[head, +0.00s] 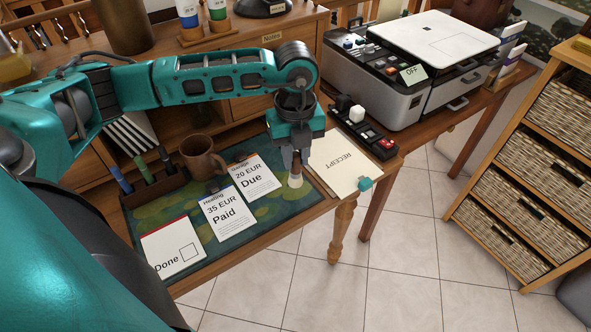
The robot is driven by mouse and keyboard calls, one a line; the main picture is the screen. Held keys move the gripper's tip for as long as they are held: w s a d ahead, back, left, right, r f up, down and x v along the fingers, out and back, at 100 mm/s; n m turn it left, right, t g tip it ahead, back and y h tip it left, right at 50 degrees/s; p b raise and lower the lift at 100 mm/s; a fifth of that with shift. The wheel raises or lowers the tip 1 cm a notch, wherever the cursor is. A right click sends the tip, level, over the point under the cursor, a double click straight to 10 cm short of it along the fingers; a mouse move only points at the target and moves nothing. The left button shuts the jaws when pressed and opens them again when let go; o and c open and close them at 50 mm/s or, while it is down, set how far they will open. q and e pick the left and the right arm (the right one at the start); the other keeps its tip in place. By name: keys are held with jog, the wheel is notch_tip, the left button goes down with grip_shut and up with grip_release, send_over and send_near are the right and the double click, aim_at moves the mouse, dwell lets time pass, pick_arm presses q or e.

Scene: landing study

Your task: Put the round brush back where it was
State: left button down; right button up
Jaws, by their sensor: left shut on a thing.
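My left gripper (293,160) points down over the right part of the green patterned desk mat (262,212). It is shut on the round brush (295,180), whose pale round end shows just below the fingers. The rest of the brush is hidden by the gripper. I cannot tell whether the brush touches the mat. My right gripper is not in view.
The "35 EUR Paid" (229,218) and "Done" (172,252) papers lie on the mat. A brown mug (202,156) stands behind them. A black tray with small blocks (362,132) and a grey printer (405,65) stand at the right. A small teal piece (365,184) sits by the receipt.

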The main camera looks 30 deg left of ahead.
aim_at(296, 172)
pick_arm(q)
jog(key=shift+f, duration=2.55)
jog(key=shift+f, duration=0.25)
jog(key=c, duration=1)
grip_release()
jog(key=shift+r, duration=0.1)
jog(key=shift+o, duration=0.2)
